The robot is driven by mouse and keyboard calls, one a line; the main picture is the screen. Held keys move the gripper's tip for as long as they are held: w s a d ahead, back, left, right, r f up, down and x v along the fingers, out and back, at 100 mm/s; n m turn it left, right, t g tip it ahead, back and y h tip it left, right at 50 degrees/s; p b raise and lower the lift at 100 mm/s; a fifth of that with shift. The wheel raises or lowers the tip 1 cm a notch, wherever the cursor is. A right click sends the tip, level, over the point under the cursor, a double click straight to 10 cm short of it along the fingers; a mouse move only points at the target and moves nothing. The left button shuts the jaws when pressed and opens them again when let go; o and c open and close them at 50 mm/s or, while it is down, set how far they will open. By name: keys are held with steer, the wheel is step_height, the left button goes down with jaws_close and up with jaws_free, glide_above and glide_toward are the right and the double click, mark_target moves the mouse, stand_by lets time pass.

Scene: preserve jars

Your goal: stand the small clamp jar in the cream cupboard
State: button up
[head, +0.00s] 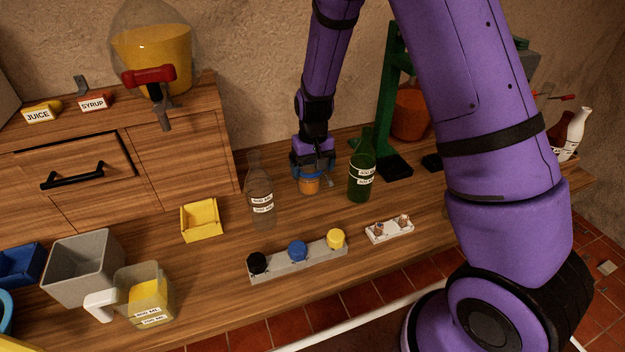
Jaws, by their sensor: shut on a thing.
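My gripper (312,171) points down over the wooden worktop, between a clear bottle and a green bottle. It is shut on a small jar (309,186) with orange contents, which looks like the small clamp jar. The gripper covers the top of the jar, so its lid and clamp are hidden. The jar is upright and at or just above the worktop; I cannot tell whether it touches. No cream cupboard shows in this view.
The clear bottle (260,195) stands left of the jar and the green bottle (361,172) close on its right. In front are a rack of coloured caps (298,262) and a small white tray (390,231). A yellow bin (201,220) and a measuring jug (145,292) stand left.

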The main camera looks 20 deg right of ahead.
steer(key=shift+f, duration=2.15)
steer(key=o, duration=1.1)
steer(key=shift+c, duration=0.2)
